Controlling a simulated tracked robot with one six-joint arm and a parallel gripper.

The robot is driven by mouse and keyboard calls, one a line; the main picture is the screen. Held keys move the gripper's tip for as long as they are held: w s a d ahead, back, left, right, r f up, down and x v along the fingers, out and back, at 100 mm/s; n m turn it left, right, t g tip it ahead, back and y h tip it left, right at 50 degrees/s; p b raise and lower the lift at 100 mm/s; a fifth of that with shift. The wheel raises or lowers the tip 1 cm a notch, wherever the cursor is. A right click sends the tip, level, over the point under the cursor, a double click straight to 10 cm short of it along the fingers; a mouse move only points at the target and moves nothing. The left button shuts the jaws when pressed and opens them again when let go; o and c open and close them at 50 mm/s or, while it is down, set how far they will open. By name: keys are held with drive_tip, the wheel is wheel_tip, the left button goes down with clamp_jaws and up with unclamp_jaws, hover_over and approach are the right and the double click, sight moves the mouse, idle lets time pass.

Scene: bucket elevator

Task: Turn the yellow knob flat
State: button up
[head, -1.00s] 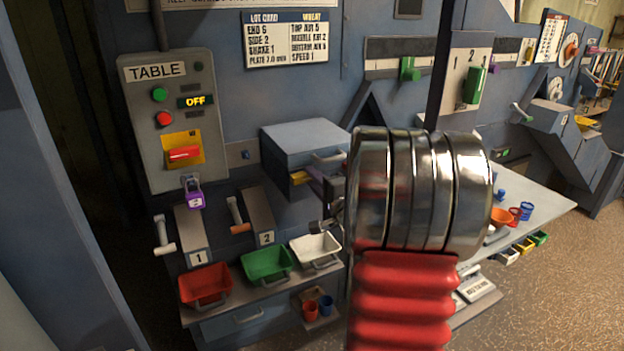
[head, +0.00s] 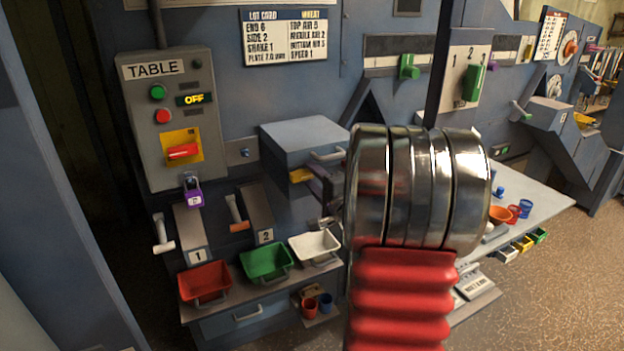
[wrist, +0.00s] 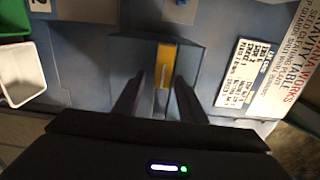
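A yellow part (head: 301,175) shows on the front of the blue-grey box (head: 300,138), low at its left. In the wrist view it is an upright yellow strip (wrist: 165,62) with a pale narrow bar on its face. I cannot tell for sure that this is the knob. My gripper (wrist: 157,88) is open, with one dark finger on each side of the strip's lower end. Nothing is seen held between the fingers, and contact cannot be made out. In the head view my gripper (head: 318,183) is close to the box front and partly hidden by my arm.
The TABLE panel (head: 168,100) at left reads OFF and has a red switch on a yellow plate. Red (head: 205,283), green (head: 267,264) and white (head: 315,246) bins stand below the box. A table with cups (head: 526,209) is at right.

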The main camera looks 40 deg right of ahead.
drive_tip(key=v, duration=1.4)
drive_tip(key=shift+w, duration=0.15)
